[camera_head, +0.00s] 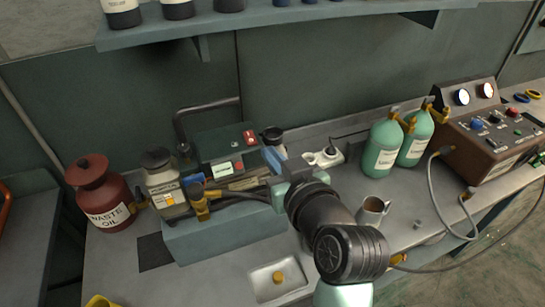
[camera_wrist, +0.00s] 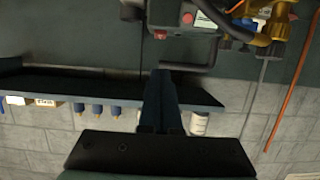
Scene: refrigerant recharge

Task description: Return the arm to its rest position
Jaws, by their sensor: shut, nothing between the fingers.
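My arm reaches up from the bottom of the head view over the workbench. My gripper (camera_head: 273,158) is at its far end, with blue fingers beside the dark green machine box (camera_head: 222,145). I cannot tell whether the fingers touch anything there. In the wrist view my gripper's fingers (camera_wrist: 161,76) lie together, shut and empty, pointing towards the machine at the top edge. The wrist picture appears upside down, with the shelf (camera_wrist: 60,85) and its bottles hanging downward.
A red waste oil can (camera_head: 103,203), a labelled bottle (camera_head: 163,185) and brass fittings (camera_head: 201,205) stand left of my arm. A metal mug (camera_head: 371,212), green cylinders (camera_head: 381,147) and a brown gauge unit (camera_head: 490,140) with hoses stand right. A wall shelf (camera_head: 270,18) runs above.

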